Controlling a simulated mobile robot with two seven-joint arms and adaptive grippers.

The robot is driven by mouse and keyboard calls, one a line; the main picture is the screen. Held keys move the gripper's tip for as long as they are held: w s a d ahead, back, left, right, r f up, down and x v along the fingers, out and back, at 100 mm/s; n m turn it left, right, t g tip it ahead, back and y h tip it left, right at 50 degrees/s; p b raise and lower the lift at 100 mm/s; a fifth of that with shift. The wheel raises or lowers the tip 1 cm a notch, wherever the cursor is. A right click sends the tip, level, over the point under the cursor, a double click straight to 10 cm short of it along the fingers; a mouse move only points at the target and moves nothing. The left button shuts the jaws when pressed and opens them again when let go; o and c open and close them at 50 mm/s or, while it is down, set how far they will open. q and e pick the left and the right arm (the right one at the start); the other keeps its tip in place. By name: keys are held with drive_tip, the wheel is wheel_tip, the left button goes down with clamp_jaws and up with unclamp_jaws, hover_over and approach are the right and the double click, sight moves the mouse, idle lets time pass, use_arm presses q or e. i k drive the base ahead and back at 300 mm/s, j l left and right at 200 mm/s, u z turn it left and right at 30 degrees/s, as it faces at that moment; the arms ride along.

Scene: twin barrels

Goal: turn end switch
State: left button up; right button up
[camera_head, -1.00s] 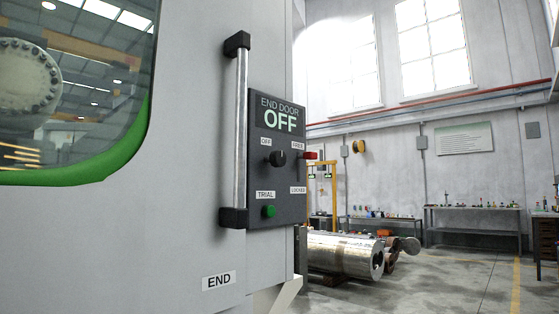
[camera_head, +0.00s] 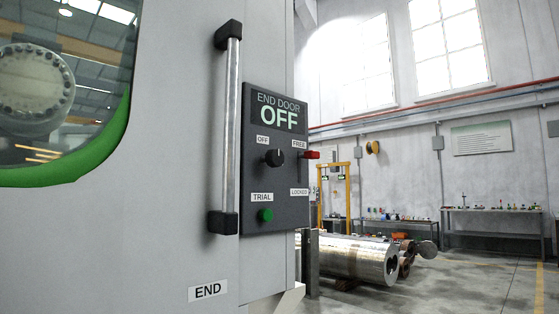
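The END DOOR control panel (camera_head: 285,210) is a dark box on the grey machine door, and its display (camera_head: 279,112) reads OFF. A black rotary switch (camera_head: 274,158) sits below the OFF label. A green TRIAL button (camera_head: 265,216) is lower on the panel. A red-tipped lever (camera_head: 311,155) sticks out at the right edge, by the FREE label and above the LOCKED label. Neither of my grippers shows in the head view.
A vertical metal handle (camera_head: 231,125) with black ends stands just left of the panel. A window with a green frame (camera_head: 124,125) is at the left. Metal cylinders (camera_head: 350,256) lie on the floor behind at the right, with benches (camera_head: 500,210) along the wall.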

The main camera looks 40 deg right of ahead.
sight(274, 158)
drive_tip(key=i+l+u, duration=0.1)
drive_tip(key=l+u, duration=0.15)
drive_tip(key=l, duration=0.9)
drive_tip(key=l+u, duration=0.25)
drive_tip(key=l, duration=0.9)
drive_tip(key=k+l+u, duration=0.1)
drive_tip(key=l+u, duration=0.15)
drive_tip(key=l, duration=0.9)
